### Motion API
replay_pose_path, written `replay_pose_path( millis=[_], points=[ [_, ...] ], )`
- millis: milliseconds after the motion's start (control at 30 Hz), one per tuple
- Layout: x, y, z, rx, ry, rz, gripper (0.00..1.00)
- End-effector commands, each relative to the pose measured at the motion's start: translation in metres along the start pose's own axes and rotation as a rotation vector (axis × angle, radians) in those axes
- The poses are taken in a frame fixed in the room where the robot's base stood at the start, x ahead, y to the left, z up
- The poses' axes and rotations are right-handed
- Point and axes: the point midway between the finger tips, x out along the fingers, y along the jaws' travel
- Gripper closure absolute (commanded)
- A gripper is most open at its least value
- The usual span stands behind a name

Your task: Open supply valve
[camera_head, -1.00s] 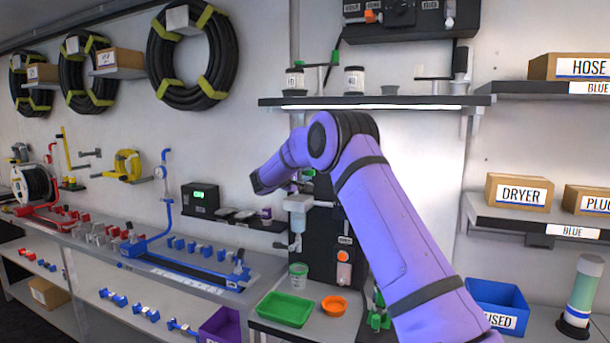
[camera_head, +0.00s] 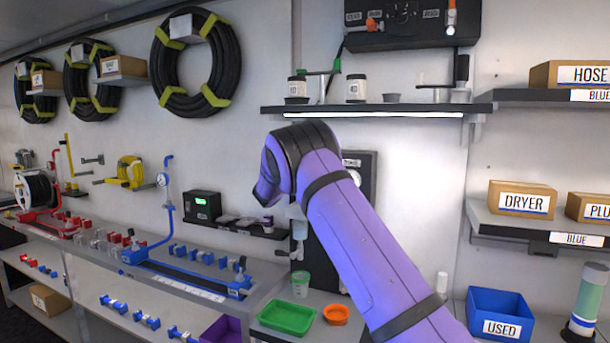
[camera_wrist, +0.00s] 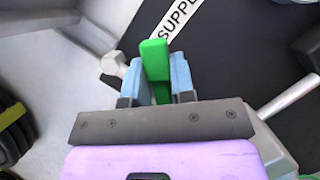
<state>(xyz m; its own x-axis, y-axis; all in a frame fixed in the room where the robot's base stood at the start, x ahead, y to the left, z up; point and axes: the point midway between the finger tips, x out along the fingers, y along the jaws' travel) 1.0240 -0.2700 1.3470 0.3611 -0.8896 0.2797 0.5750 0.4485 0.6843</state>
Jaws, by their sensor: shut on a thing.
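The green valve handle (camera_wrist: 155,60) stands between the two grey-blue fingers of my gripper (camera_wrist: 156,68) in the wrist view. The fingers are shut on it, one on each side. A white label (camera_wrist: 178,20) reading "SUPPL…" lies just beyond the handle on a black panel (camera_wrist: 225,60). In the head view my purple arm covers much of the black panel (camera_head: 362,165), and my gripper and the gripped handle are hidden behind it.
A lit shelf (camera_head: 385,108) with jars (camera_head: 356,87) is above my arm. A green tray (camera_head: 287,317), an orange bowl (camera_head: 336,314) and a clear cup (camera_head: 300,283) stand below. A blue bin (camera_head: 498,310) is at right. A grey rod (camera_wrist: 290,96) juts out right of the handle.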

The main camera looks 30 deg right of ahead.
Motion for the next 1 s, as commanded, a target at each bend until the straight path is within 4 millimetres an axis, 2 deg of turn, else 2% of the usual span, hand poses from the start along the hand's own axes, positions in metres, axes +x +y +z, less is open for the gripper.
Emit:
replay_pose_path(
  millis=[600, 1000],
  points=[
    [-0.004, 0.026, -0.009, -0.51, 0.002, 0.212, 1.0],
    [-0.006, 0.033, -0.014, -0.683, 0.004, 0.283, 1.0]
  ],
)
